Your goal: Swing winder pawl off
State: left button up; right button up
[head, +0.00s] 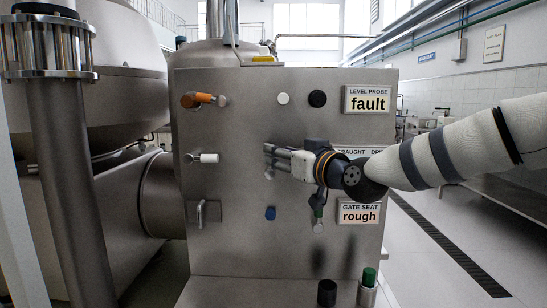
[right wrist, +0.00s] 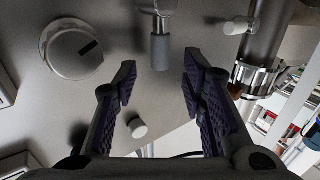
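No part carries a label naming it as the winder pawl, so I cannot tell which it is. On the steel panel's left side are an orange-handled lever (head: 203,98), a white-handled lever (head: 207,158) and a grey bent handle (head: 201,212). My right gripper (head: 268,158) points left across the panel's middle, right of the white-handled lever and apart from it. In the right wrist view it is open and empty (right wrist: 156,88). A grey-sleeved handle (right wrist: 160,48) shows beyond its fingertips, not between them. My left gripper is not in view.
A round knob with a black mark (right wrist: 75,50) shows in the right wrist view. The panel (head: 230,240) bears a blue button (head: 270,213), a white button (head: 283,98) and a black one (head: 317,98). A green-tipped lever (head: 318,213) hangs below my wrist. A steel post (head: 68,170) stands left.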

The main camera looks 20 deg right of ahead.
jog(key=x, duration=0.3)
jog(key=shift+w+a, duration=0.1)
jog(key=shift+w, duration=0.1)
grip_shut()
